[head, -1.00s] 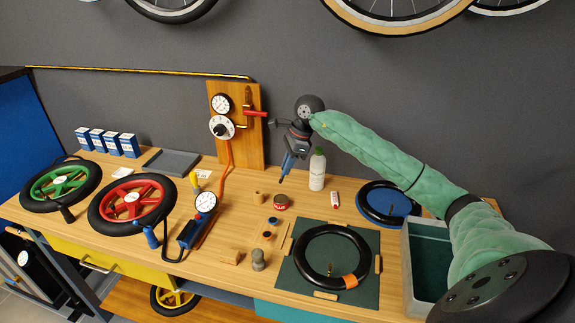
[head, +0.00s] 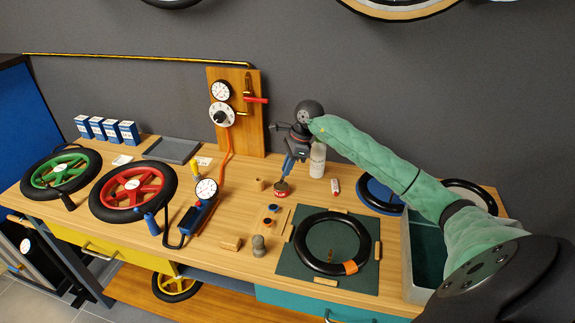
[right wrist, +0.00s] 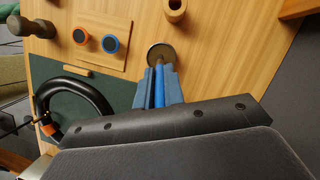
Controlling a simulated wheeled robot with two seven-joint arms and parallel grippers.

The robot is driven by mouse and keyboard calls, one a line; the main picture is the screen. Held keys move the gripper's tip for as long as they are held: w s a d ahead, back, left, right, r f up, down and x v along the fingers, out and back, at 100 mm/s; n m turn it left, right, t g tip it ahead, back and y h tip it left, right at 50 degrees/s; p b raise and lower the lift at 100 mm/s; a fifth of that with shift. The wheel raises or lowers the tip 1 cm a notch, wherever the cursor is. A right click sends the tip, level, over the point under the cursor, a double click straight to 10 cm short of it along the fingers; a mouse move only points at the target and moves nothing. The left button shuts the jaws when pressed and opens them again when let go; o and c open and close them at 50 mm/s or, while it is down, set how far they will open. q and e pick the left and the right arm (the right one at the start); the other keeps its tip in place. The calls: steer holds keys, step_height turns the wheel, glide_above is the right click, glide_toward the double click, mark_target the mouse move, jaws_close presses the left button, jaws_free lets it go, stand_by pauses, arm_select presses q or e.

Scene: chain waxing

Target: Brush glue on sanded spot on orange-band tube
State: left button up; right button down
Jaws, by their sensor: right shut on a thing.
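The orange-band tube (head: 299,243) is a black ring lying flat on the dark green mat (head: 290,270). Its orange band (head: 351,267) is at the front right of the ring. I cannot make out a sanded spot. My right gripper (head: 287,165) is shut on a slim blue brush (right wrist: 159,85) and points down. The brush's lower end is at the small red tin (head: 281,189). In the right wrist view the tin (right wrist: 160,53) lies right at the brush's tip, and whether the bristles are inside is unclear. My left gripper is out of view.
A white bottle (head: 317,160) stands close behind my right gripper. A small red-and-white tube (head: 335,187) lies right of the tin.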

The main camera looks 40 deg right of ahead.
stand_by(0.3)
steer(key=shift+f+b, duration=0.6)
steer(key=shift+b, duration=0.05)
stand_by(0.8)
steer(key=shift+f+b, duration=0.1)
steer(key=shift+b, duration=0.4)
stand_by(2.4)
steer(key=shift+r, duration=0.7)
steer(key=shift+r+p, duration=0.45)
steer(key=shift+r, duration=2.4)
steer(key=shift+r, duration=0.1)
